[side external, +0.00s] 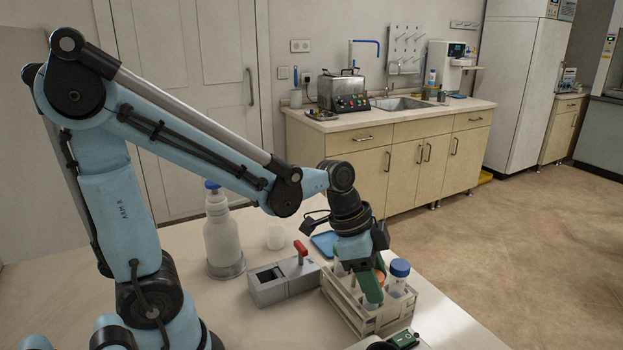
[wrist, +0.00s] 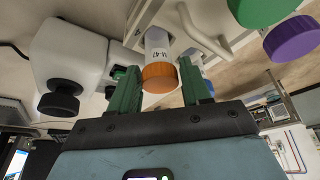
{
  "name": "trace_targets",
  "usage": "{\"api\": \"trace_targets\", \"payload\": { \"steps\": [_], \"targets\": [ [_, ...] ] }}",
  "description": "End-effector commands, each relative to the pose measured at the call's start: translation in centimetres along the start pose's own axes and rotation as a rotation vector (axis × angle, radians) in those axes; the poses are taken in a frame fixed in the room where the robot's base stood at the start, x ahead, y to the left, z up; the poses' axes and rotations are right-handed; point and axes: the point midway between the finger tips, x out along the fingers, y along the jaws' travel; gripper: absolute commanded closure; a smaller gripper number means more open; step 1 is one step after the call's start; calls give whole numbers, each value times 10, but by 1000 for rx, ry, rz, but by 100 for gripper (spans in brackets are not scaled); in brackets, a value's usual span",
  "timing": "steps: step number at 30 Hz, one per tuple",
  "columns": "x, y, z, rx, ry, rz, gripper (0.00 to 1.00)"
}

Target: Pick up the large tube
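In the side view, my gripper (side external: 372,282) points down over a pale tube rack (side external: 372,318). In the wrist view, the green fingers of my gripper (wrist: 161,85) stand apart, one on each side of a tube with an orange cap (wrist: 159,77) and a label that seems to read M-47. Narrow gaps seem to show beside the cap. The orange cap (side external: 380,277) is partly hidden behind a finger in the side view. A tube with a blue cap (side external: 399,268) stands in the rack just right of my gripper. Which tube is the large one is not clear.
Green (wrist: 262,10) and purple (wrist: 292,40) caps lie close by at upper right in the wrist view. A grey block with a red handle (side external: 283,278) stands left of the rack. A white bottle (side external: 221,236) stands farther left. A green circuit board (side external: 404,340) is in front.

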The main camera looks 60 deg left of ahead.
Motion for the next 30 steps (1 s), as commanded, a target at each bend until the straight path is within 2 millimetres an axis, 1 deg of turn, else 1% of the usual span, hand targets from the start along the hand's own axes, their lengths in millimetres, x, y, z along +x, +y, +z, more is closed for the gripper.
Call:
{"api": "trace_targets", "payload": {
  "steps": [1,6,9,22,26,30],
  "targets": [
    [0,0,0,0,0,0,61],
    [0,0,0,0,0,0,87],
    [0,0,0,0,0,0,100],
    [-3,0,-2,0,0,0,100],
    [-10,0,-4,0,0,0,100],
    [-20,0,-8,0,0,0,100]
  ]
}}
